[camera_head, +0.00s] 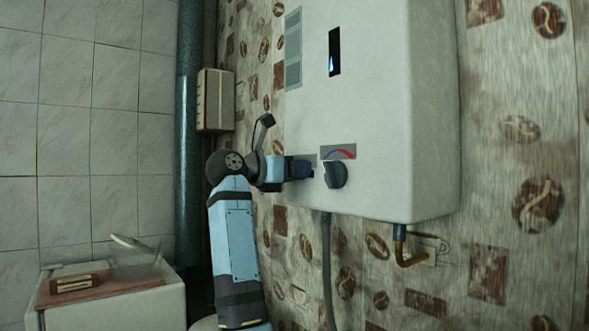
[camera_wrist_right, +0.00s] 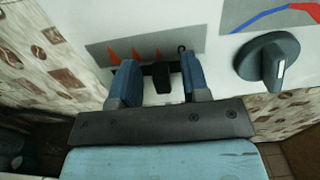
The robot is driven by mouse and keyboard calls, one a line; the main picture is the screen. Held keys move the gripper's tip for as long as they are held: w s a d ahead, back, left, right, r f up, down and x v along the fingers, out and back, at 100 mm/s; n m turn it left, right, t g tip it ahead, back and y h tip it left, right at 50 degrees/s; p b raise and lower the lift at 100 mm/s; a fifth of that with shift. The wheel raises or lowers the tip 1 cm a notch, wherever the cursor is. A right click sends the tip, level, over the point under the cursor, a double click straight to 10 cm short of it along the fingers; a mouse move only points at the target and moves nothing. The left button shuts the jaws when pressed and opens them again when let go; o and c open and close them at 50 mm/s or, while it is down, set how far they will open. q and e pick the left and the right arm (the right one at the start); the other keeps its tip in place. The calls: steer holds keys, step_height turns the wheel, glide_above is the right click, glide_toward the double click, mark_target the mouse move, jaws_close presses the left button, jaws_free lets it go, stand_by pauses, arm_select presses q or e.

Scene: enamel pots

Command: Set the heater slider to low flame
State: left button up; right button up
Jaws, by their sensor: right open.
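The white heater (camera_head: 385,100) hangs on the patterned wall. Its slider (camera_wrist_right: 161,77) is a small black tab on a grey plate (camera_wrist_right: 145,46), best seen in the right wrist view. The plate has orange flame marks shrinking from left to right, then a dark hooked symbol. The slider sits under about the smallest flame mark. My right gripper (camera_head: 299,168) is at the heater's lower front, and its blue fingers (camera_wrist_right: 160,68) stand open on either side of the slider, with gaps visible. In the head view the gripper hides the slider. My left gripper is not in view.
A dark round knob (camera_head: 335,175) under a blue-red arc is close right of the gripper. A hose (camera_head: 327,265) and brass pipe (camera_head: 402,250) hang below the heater. A small window (camera_head: 334,52) shows a blue flame. A white cabinet (camera_head: 115,305) stands lower left.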

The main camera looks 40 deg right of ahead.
jaws_close()
steer(key=shift+w+d, duration=0.1)
steer(key=shift+w, duration=1.05)
jaws_free()
